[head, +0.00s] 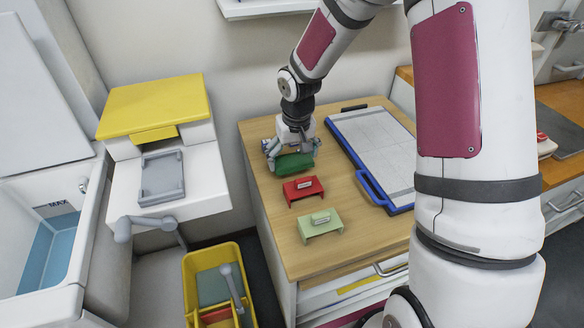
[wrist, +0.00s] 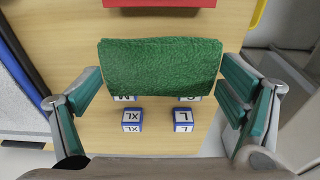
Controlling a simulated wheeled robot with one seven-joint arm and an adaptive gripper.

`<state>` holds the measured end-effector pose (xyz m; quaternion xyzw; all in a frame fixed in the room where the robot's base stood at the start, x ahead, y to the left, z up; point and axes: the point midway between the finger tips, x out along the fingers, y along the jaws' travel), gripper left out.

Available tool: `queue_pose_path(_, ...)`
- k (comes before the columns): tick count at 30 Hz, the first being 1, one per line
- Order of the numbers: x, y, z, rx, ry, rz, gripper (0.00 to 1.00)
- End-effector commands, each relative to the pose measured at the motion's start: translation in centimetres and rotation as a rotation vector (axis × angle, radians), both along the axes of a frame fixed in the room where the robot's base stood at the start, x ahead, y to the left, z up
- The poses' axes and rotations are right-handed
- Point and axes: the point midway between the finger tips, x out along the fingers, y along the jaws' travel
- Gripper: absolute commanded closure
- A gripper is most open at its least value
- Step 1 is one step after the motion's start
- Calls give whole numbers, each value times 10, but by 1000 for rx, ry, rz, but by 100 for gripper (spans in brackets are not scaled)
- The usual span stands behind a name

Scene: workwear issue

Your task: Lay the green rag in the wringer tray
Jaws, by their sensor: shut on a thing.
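The green rag (head: 293,163) is between the fingers of my gripper (head: 290,153), over the back left part of the wooden top. In the wrist view, the rag (wrist: 160,66) spans the gap between the two fingers and my gripper (wrist: 160,80) is shut on it. I cannot tell whether the rag still touches the wood. The wringer tray (head: 163,178) is a grey shallow tray on the white unit at the left, below a yellow lid. It looks empty and is well to the left of my gripper.
A red block (head: 303,190) and a pale green block (head: 320,224) stand in front of the rag. A blue-edged board (head: 372,150) lies to the right. Size-marked cubes (wrist: 132,120) sit near the rag. A crank (head: 145,226) and yellow bucket (head: 218,285) are at the left.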

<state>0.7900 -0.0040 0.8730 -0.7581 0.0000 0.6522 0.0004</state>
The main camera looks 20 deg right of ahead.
Motion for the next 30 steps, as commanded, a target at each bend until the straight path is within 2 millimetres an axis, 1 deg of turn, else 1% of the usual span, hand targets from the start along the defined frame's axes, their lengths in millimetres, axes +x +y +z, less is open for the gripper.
queue_pose_path(4, -1, 0, -14, 1, 2, 0, 38)
queue_pose_path(9, 0, 1, -36, 0, 2, 1, 38)
queue_pose_path(17, 0, 0, -37, 0, -1, 0, 38)
queue_pose_path(21, 0, 0, -41, 0, -1, 0, 38)
queue_pose_path(22, 0, 0, -40, 0, -1, 0, 4)
queue_pose_path(23, 0, 0, -40, 0, -1, 0, 0)
queue_pose_path(30, 0, 0, -40, 0, -1, 0, 0)
